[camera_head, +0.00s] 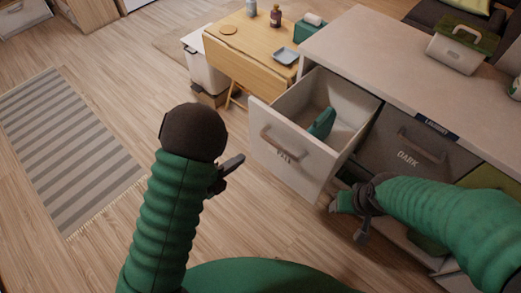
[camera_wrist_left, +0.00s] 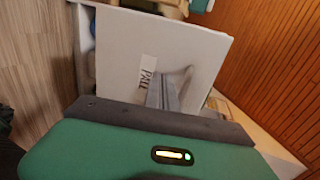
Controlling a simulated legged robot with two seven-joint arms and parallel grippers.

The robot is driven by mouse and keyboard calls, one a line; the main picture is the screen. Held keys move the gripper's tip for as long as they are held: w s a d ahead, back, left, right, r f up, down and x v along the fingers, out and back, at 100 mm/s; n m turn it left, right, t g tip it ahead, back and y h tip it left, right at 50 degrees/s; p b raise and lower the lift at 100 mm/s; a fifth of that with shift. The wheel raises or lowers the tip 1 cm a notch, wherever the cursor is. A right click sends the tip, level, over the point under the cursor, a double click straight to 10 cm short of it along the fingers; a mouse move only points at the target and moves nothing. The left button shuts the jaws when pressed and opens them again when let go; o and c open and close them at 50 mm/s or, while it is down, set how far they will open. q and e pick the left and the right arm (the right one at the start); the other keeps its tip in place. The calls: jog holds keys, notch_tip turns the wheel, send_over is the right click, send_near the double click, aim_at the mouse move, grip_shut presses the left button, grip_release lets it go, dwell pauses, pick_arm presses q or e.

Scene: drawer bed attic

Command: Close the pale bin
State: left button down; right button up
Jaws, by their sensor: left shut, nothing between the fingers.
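The pale bin (camera_head: 290,151) is pulled out of the cabinet like a drawer, and its open top shows. A teal object (camera_head: 321,123) lies inside it. Its front panel carries a bar handle (camera_head: 285,139) and a label. My left gripper (camera_head: 229,172) is shut and empty, in front of and left of the panel, apart from it in the head view. In the left wrist view the fingers (camera_wrist_left: 164,93) point at the front panel (camera_wrist_left: 125,45), partly over the handle. My right gripper (camera_head: 360,215) is low beside the bin's right side, its jaws unclear.
The closed dark bin (camera_head: 402,148) sits right of the pale bin, under the grey counter (camera_head: 385,62). A lidded box (camera_head: 462,50) stands on the counter. A wooden drop-leaf table (camera_head: 240,60) is behind the bin. Floor is clear left, up to a striped rug (camera_head: 70,140).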

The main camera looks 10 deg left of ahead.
aim_at(263, 143)
pick_arm(q)
jog(key=b+x, duration=0.1)
jog(key=x, duration=0.2)
jog(key=b+x, duration=0.1)
jog(key=x, duration=0.3)
jog(key=r+b+x, duration=0.1)
jog(key=x, duration=0.3)
jog(key=shift+d+r, duration=0.1)
jog(key=shift+d, duration=0.25)
pick_arm(e)
jog(key=f, duration=0.5)
jog(key=shift+d+f, duration=0.1)
jog(key=shift+d, duration=0.25)
pick_arm(q)
jog(key=shift+w, duration=0.15)
